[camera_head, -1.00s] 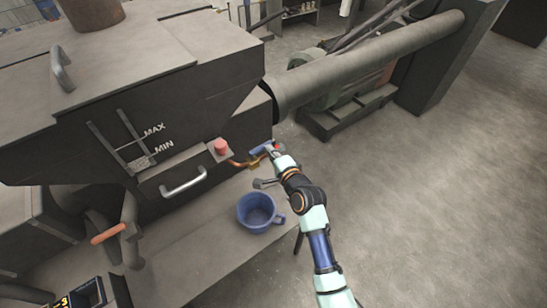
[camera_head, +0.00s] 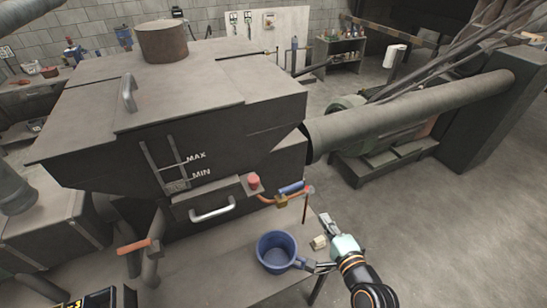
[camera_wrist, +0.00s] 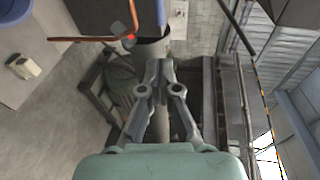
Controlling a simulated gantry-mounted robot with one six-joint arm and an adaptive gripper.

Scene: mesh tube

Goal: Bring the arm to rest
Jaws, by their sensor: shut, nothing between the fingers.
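My gripper (camera_head: 326,221) is at the end of my arm, at the lower right of the head view. It is to the right of the bench edge and of the blue pot (camera_head: 276,252), apart from both. In the wrist view my gripper (camera_wrist: 159,66) has its fingers together at the tips, with nothing between them. The blue pot stands on the bench, its handle pointing right. Its edge also shows at the upper left of the wrist view (camera_wrist: 12,12).
A dark hopper machine (camera_head: 230,140) fills the middle left. A copper pipe with a blue valve handle (camera_head: 291,188) sticks out to the right of a red button (camera_head: 253,181). A small beige block (camera_head: 319,243) lies near the pot. Open floor (camera_head: 440,230) lies right.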

